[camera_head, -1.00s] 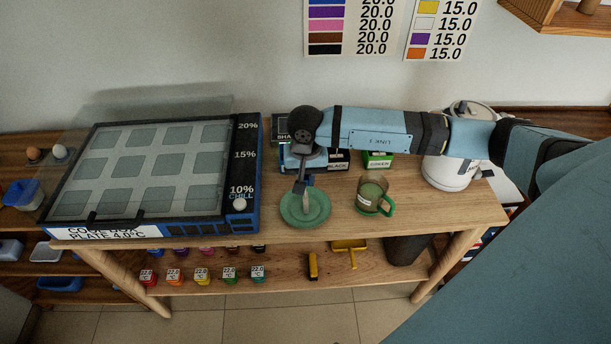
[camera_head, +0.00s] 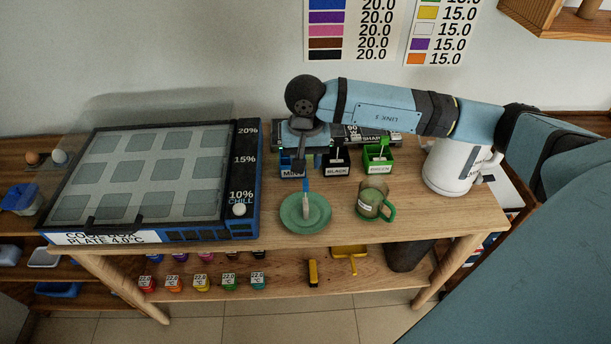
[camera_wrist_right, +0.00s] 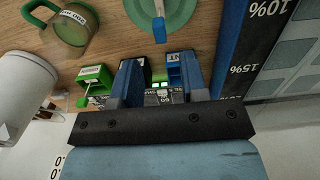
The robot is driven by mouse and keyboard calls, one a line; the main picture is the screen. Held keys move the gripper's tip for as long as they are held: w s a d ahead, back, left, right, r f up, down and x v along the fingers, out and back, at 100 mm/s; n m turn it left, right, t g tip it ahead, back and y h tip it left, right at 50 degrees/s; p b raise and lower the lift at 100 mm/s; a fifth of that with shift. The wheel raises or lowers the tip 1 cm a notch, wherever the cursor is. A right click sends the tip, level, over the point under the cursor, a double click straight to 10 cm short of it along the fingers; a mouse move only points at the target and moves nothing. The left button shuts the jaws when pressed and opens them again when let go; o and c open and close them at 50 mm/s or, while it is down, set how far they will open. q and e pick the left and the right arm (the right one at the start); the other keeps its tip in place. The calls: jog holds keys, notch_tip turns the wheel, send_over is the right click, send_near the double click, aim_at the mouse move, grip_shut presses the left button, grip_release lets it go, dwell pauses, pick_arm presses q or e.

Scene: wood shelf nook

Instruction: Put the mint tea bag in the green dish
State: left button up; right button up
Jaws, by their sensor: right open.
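The mint tea bag, a pale bag (camera_head: 306,208) with a blue tag (camera_head: 306,186), is at the green dish (camera_head: 325,216). The bag is over the dish's middle and the tag reaches past its back rim; the tag (camera_wrist_right: 159,31) also shows in the right wrist view, by the dish (camera_wrist_right: 182,17). I cannot tell whether the bag stands or lies flat. My right gripper (camera_head: 306,160) is open behind the dish, by the blue mint box (camera_head: 287,168). In the wrist view its fingers (camera_wrist_right: 160,75) are apart with nothing between them. My left gripper is not in view.
Black (camera_head: 337,167) and green (camera_head: 379,163) tea boxes stand beside the mint box. A green mug (camera_head: 369,201) is right of the dish, with a white kettle (camera_head: 452,168) farther right. A cold plate (camera_head: 150,175) fills the left. Bare wood lies in front of the dish.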

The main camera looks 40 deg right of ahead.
jog(key=s+a+r+m+t+y, duration=0.15)
jog(key=s+a+m+y, duration=0.25)
jog(key=a+m+y, duration=0.7)
jog(key=s+a+r+m+t+y, duration=0.1)
jog(key=s+a+r+m+y, duration=0.25)
jog(key=a+m+y, duration=0.75)
jog(key=d+f+m+t+h, duration=0.1)
jog(key=f+m+t+h, duration=0.2)
jog(key=m+t, duration=0.35)
jog(key=w+d+f+m+t+h, duration=0.1)
jog(key=f+m+t+h, duration=0.25)
jog(key=m, duration=0.55)
jog(key=d+f+m+t+h, duration=0.2)
jog(key=m+t+h, duration=0.2)
jog(key=m, duration=0.4)
jog(key=s+d+f+m+g+h, duration=0.2)
jog(key=s+f+m+h, duration=0.2)
jog(key=s+f+m, duration=0.2)
jog(key=s+d+f+m+g+h, duration=0.3)
jog(key=s+f+m, duration=0.3)
jog(key=f+m, duration=0.5)
jog(key=shift+d+f+g+h, duration=0.25)
jog(key=shift+f+g+h, duration=0.1)
jog(key=shift+f+h, duration=0.45)
